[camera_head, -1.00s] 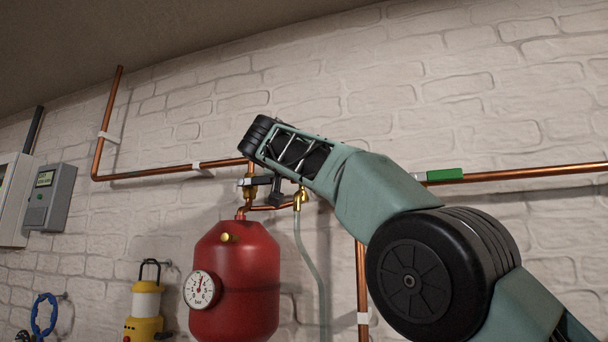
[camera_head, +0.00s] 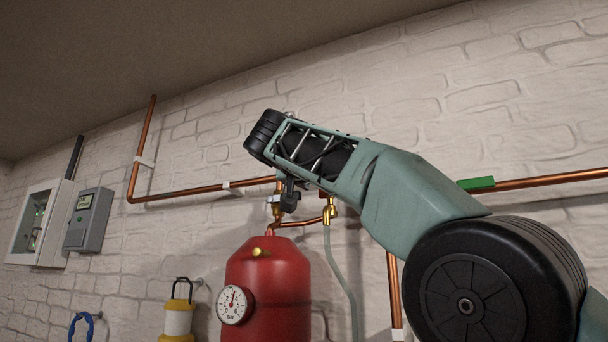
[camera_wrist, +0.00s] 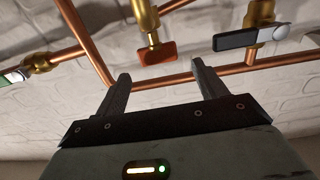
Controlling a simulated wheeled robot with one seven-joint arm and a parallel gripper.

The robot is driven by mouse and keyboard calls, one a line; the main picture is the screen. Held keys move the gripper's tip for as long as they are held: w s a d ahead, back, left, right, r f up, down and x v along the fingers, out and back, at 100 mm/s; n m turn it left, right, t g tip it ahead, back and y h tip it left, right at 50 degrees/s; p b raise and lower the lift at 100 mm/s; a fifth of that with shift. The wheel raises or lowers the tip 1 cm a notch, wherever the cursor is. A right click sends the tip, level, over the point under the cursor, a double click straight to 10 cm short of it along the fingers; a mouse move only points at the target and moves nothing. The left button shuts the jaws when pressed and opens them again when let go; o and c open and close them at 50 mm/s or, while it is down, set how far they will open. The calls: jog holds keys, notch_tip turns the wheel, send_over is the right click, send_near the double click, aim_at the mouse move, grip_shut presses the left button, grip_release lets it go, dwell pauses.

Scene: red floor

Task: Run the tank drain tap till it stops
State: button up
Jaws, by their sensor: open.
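The brass drain tap (camera_head: 329,211) sits on the copper pipework above the red tank (camera_head: 268,285), with a clear hose hanging below it. In the wrist view a brass tap with an orange-red handle (camera_wrist: 155,53) lies just beyond and between my fingertips, apparently this same drain tap. My gripper (camera_wrist: 160,70) is open with nothing between its fingers; I see no contact with the handle.
A black-handled valve (camera_wrist: 250,38) stands close to the right in the wrist view. A green-handled valve (camera_head: 477,183) is on the pipe to the right. Copper pipes (camera_head: 205,189) run along the white brick wall. A pressure gauge (camera_head: 234,305) is on the tank's left.

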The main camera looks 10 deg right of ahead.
jog(key=b+v, duration=0.1)
jog(key=v, duration=0.9)
jog(key=shift+b, duration=0.3)
